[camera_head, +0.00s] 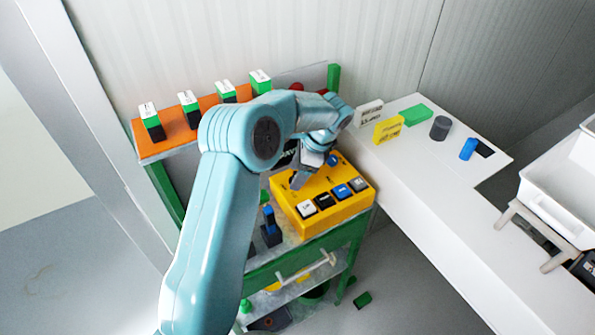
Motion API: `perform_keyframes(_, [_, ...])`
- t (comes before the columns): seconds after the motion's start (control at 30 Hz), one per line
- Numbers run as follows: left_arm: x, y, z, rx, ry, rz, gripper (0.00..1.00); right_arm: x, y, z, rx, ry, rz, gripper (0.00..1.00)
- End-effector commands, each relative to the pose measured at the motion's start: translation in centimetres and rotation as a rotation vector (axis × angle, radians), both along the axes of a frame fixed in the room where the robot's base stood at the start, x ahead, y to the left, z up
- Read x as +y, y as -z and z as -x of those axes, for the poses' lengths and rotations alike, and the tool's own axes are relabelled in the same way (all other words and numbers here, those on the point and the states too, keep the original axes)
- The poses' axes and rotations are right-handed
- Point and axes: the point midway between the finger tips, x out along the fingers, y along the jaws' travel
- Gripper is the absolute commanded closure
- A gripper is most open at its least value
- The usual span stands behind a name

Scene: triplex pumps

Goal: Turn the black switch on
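A yellow control box (335,212) sits on the green-framed cart. Along its front edge is a row of labelled buttons or switches: a white one (306,208), a black one (324,200), a blue one (341,191) and a greyish one (357,184). I cannot tell which is the black switch of the task, or its position. I cannot tell whether the fingers are open or touch anything. My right gripper is not in view.
An orange shelf (160,150) with several green-and-black blocks stands behind my arm. Blue-and-black parts (270,228) stand left of the box. The white table (425,160) at right carries blocks and cylinders. A white bin (550,190) stands at far right.

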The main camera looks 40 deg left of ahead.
Motion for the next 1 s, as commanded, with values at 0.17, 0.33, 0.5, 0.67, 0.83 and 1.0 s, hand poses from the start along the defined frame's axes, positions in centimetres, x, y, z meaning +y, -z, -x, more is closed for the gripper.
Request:
perform_keyframes(0.17, [0.0,0.1,0.0,0.0,0.001,0.0,0.32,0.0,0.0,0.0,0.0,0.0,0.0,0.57])
perform_keyframes(0.33, [0.0,0.1,0.0,0.001,0.002,0.0,0.32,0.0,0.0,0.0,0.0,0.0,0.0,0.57])
perform_keyframes(0.5, [0.0,0.2,0.1,0.002,0.009,0.0,0.32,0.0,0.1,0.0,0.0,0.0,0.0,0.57])
perform_keyframes(0.67, [-0.1,0.3,0.2,0.002,0.146,0.0,0.32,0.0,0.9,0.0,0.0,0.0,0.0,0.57])
perform_keyframes(0.83, [-0.2,0.4,0.5,0.002,0.496,-0.001,0.32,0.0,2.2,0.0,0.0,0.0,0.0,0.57])
perform_keyframes(1.0, [-0.1,0.2,0.7,0.002,0.869,-0.003,0.32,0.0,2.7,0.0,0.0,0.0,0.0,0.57])
